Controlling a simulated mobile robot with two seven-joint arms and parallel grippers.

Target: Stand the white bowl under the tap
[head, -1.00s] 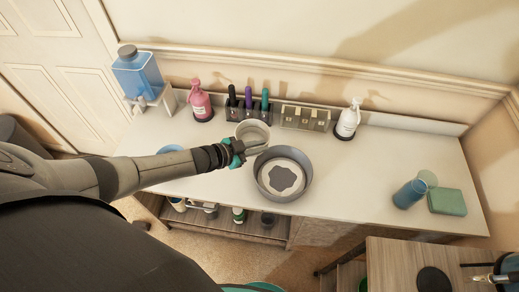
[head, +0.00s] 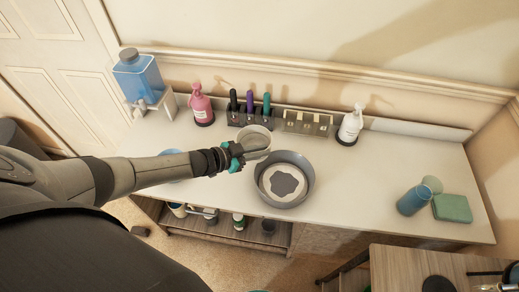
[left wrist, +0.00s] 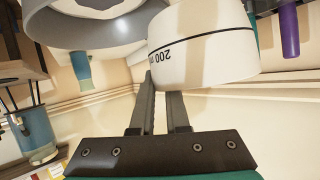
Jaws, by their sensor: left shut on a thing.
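The white bowl (head: 255,138) is at the middle of the counter, just behind a grey round pan. In the left wrist view the white bowl (left wrist: 203,45) shows a black line and "200" on its side. My left gripper (head: 238,155) is shut on the bowl's near left side; its fingers (left wrist: 160,95) meet the bowl in the wrist view. Whether the bowl touches the counter is unclear. The tap (head: 141,104) is low on a blue dispenser (head: 138,76) at the counter's far left. My right gripper is at most a sliver at the lower right edge.
The grey pan (head: 308,186) stands close to the bowl. A pink bottle (head: 201,106) and a pen holder (head: 246,118) stand between bowl and dispenser along the back. A blue dish (head: 172,152) is partly behind my arm. A white bottle (head: 350,126) stands right; the counter's right middle is clear.

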